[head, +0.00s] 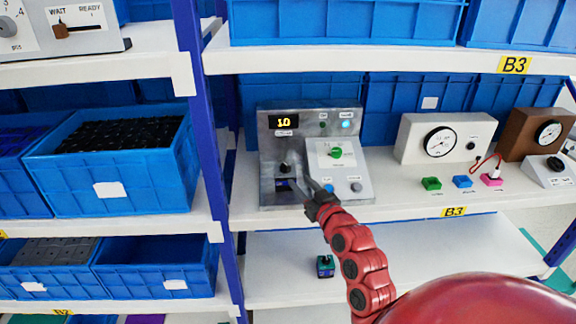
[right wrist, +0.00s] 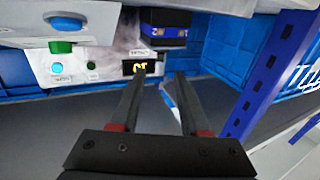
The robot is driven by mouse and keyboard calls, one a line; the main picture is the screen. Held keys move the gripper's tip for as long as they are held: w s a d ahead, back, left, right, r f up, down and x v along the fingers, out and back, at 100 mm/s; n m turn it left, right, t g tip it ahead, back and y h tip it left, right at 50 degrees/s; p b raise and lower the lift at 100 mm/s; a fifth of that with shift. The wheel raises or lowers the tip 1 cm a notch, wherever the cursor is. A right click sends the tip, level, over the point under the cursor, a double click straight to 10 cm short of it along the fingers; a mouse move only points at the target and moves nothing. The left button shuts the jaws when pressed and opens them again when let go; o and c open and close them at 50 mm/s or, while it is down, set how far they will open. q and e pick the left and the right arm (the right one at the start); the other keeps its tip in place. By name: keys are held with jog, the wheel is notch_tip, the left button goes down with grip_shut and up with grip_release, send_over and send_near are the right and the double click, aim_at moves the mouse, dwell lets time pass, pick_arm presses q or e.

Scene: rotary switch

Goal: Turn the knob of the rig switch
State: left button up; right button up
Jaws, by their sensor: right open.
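A small dark lever or knob (head: 285,168) stands above a dark slot at the lower left. My right gripper (head: 302,184) is open and empty, in front of the lower middle of the rig. In the right wrist view its fingers (right wrist: 160,76) are apart, with nothing between them. My left gripper is not in view.
On the rig are a blue button (head: 328,188) and a grey button (head: 356,188). To the right stand a white gauge box (head: 415,135) and small coloured blocks (head: 431,183). A blue shelf post (head: 205,150) rises at the left. A small dark block (head: 325,266) sits below.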

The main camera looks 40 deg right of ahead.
aim_at(289, 169)
jog(key=w, duration=0.2)
jog(key=w+d+p, duration=0.1)
jog(key=w, duration=0.2)
jog(key=w+p, duration=0.1)
jog(key=w, duration=0.2)
jog(key=shift+d+r, duration=0.15)
jog(key=shift+w, duration=0.25)
jog(key=shift+c, duration=0.2)
grip_shut()
